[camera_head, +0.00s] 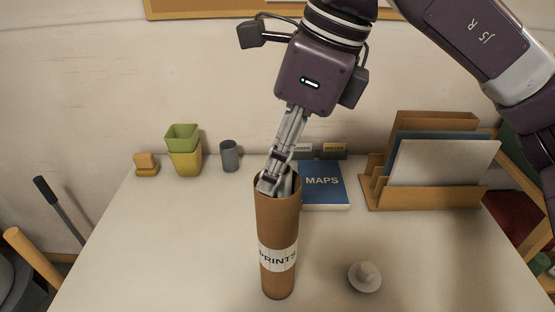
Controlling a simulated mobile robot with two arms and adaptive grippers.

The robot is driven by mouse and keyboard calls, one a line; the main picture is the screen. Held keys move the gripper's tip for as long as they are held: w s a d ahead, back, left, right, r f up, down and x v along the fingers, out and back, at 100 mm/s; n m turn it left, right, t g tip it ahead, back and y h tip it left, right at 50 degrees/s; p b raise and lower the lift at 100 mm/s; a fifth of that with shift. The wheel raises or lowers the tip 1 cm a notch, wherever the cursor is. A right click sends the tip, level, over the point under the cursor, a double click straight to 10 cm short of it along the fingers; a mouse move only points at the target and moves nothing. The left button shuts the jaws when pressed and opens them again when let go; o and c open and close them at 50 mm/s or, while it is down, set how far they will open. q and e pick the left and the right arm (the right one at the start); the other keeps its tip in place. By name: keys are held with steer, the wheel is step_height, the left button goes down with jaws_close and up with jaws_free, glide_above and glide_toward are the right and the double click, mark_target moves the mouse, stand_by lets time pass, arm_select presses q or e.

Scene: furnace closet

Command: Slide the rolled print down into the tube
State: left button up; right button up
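A tall brown cardboard tube (278,220) with a white "PRINTS" label stands upright on the table. Its open top faces up. My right gripper (271,186) points down from above, with its fingertips at the tube's mouth and partly behind the near rim. A pale grey-white piece shows just inside the mouth beside the fingers; it may be the rolled print, but I cannot tell for sure. The rest of the tube's inside is hidden. Whether the fingers are shut on anything is also hidden. My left gripper is not in view.
A round white cap with a knob (365,277) lies right of the tube. Behind are a blue "MAPS" book (323,184), a wooden file holder (425,197), a grey cup (229,156), stacked green and yellow pots (184,150). The table's front left is clear.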

steer(key=o, duration=0.3)
steer(key=shift+r, duration=0.1)
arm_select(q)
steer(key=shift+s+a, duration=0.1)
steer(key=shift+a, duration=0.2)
arm_select(e)
steer(key=v, duration=0.7)
steer(key=shift+r, duration=0.4)
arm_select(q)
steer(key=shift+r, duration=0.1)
arm_select(e)
steer(key=shift+d, duration=0.15)
